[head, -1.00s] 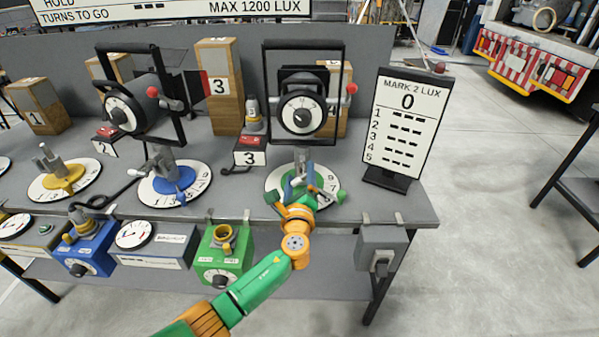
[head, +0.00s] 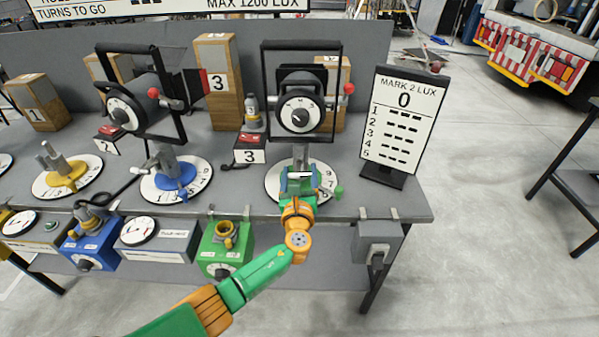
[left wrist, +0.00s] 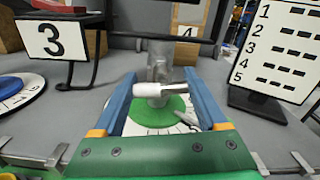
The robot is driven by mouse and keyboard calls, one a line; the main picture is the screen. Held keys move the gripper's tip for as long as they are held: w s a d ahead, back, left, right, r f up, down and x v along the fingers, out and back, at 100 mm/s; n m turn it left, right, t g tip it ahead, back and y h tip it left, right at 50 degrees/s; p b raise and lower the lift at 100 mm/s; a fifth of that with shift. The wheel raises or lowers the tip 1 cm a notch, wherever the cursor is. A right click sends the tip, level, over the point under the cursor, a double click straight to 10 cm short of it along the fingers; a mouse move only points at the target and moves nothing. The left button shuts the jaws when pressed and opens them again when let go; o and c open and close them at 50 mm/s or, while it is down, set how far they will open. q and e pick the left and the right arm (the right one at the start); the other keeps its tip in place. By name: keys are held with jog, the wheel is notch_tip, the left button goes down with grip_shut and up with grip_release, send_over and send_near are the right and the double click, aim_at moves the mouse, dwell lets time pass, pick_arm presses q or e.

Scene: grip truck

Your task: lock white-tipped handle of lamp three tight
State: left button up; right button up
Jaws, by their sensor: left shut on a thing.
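Lamp three (head: 299,113) stands at the right end of the bench, above a round white dial with a green centre (left wrist: 168,112). The white-tipped handle (left wrist: 148,89) lies crosswise at the lamp's grey post in the left wrist view. My left gripper (head: 300,176) is at the post just above the dial, its blue fingers on both sides of the handle. It is shut on the handle, though the exact contact is hard to see. A green knob (head: 338,192) sits right of the gripper. My right gripper is not in view.
A sign with a 3 (head: 250,156) stands left of the dial and also shows in the left wrist view (left wrist: 53,40). The lux board (head: 403,122) stands close on the right. A green box (head: 225,250) and a grey box (head: 379,243) hang at the bench's front edge.

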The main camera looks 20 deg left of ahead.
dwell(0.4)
pick_arm(q)
jog(key=o, duration=1.3)
jog(key=p+v, duration=0.1)
jog(key=v, duration=0.6)
